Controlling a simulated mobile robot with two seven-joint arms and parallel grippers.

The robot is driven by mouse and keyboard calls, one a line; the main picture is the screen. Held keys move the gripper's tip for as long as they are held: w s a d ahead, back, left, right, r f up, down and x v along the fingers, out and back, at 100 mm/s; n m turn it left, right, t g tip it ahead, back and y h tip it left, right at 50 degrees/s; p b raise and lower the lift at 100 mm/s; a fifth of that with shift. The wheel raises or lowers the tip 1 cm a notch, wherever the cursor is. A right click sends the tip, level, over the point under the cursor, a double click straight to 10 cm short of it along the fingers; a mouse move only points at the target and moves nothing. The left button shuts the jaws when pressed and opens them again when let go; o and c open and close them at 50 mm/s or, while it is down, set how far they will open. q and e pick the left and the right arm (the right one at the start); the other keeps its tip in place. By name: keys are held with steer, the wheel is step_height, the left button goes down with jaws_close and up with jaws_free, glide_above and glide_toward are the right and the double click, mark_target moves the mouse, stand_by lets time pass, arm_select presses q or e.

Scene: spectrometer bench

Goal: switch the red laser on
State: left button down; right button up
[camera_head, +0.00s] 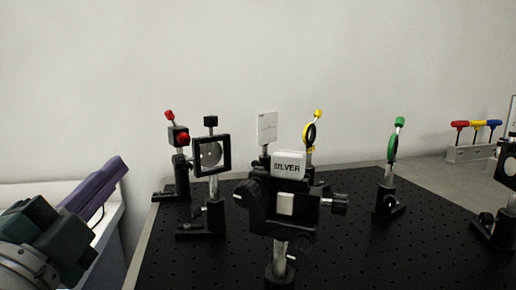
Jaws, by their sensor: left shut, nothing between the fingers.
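The red laser (178,135) is a small black block on a post at the back left of the black breadboard (350,262). It has a red knob on top and a red piece on its front right side. My left gripper (118,168), with purple fingers, is shut and empty at the left edge of the view. It is apart from the laser, to its left and off the breadboard. My right gripper is not in view.
A square-framed optic (211,153) stands just right of the laser. A mount labelled SILVER (289,165) stands at front centre. Yellow-topped (311,135) and green-topped (393,147) mounts stand farther right. Coloured-handled tools (475,125) stand in a rack at the far right.

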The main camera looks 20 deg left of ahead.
mark_target(168, 116)
arm_select(q)
steer(key=shift+f, duration=0.15)
steer(key=x, duration=1.4)
steer(key=shift+d+p, duration=0.1)
steer(key=shift+p, duration=0.25)
